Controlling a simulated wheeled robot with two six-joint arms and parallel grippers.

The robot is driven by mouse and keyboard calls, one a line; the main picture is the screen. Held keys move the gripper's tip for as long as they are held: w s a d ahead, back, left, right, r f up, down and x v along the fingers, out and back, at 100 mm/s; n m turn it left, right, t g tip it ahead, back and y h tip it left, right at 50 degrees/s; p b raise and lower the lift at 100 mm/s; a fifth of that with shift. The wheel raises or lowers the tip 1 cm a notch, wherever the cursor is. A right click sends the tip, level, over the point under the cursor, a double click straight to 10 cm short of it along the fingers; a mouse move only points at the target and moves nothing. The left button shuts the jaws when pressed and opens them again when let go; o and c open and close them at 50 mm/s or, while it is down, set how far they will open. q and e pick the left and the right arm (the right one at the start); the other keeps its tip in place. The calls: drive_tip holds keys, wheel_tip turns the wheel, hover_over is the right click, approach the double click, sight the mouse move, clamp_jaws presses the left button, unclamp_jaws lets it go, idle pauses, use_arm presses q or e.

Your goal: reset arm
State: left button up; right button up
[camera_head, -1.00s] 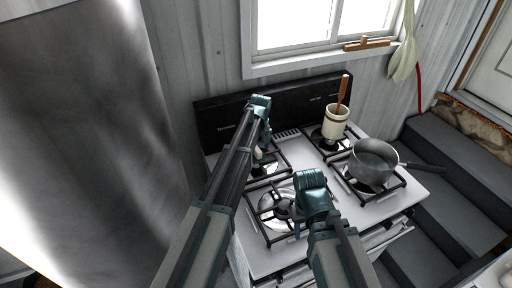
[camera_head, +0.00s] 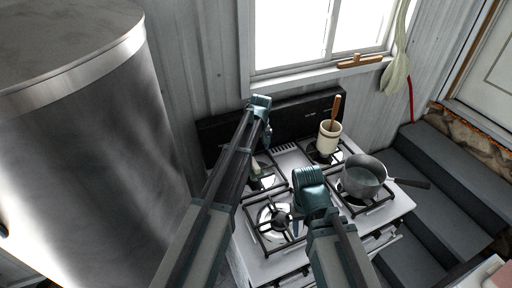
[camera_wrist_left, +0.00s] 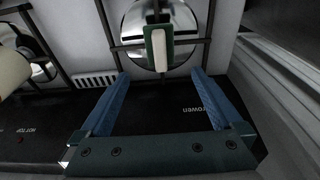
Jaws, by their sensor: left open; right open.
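My left gripper (camera_head: 265,138) is above the back left of the stove, near its dark back panel (camera_head: 222,127). In the left wrist view its two blue fingers (camera_wrist_left: 162,102) are spread apart with nothing between the tips. A pale and green object (camera_wrist_left: 158,48) is on the back left burner, just beyond the fingertips; it shows partly beside the arm in the head view (camera_head: 256,174). My right gripper (camera_head: 312,215) is over the front of the white stove (camera_head: 262,262), beside the front left burner (camera_head: 275,218). Its fingers are mostly hidden by its body.
A grey saucepan (camera_head: 364,176) stands on the right burner, its handle pointing right. A cream crock (camera_head: 328,140) holding a wooden utensil stands behind it. A large metal cylinder (camera_head: 85,140) is at left. Dark steps (camera_head: 445,185) are at right, and a window (camera_head: 315,35) is behind.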

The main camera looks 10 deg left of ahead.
use_arm(q)
drive_tip(key=s+d+f+m+b, duration=0.2)
drive_tip(key=s+f+m+b, duration=0.1)
drive_tip(key=s, duration=0.7)
drive_tip(key=s+d+f+m+g+b, duration=0.1)
drive_tip(key=s+d+f+m+b, duration=0.2)
drive_tip(key=s, duration=0.8)
drive_tip(key=s+d+f+m+b, duration=0.3)
drive_tip(key=s+f+m+b, duration=0.1)
drive_tip(key=s, duration=0.6)
drive_tip(key=shift+s+d+f+g, duration=0.2)
drive_tip(key=shift+s+f+g, duration=0.05)
drive_tip(key=shift+f+g, duration=0.05)
use_arm(e)
wheel_tip(320, 180, down, 10)
drive_tip(key=shift+f, duration=0.25)
use_arm(q)
drive_tip(key=shift+s+m, duration=0.3)
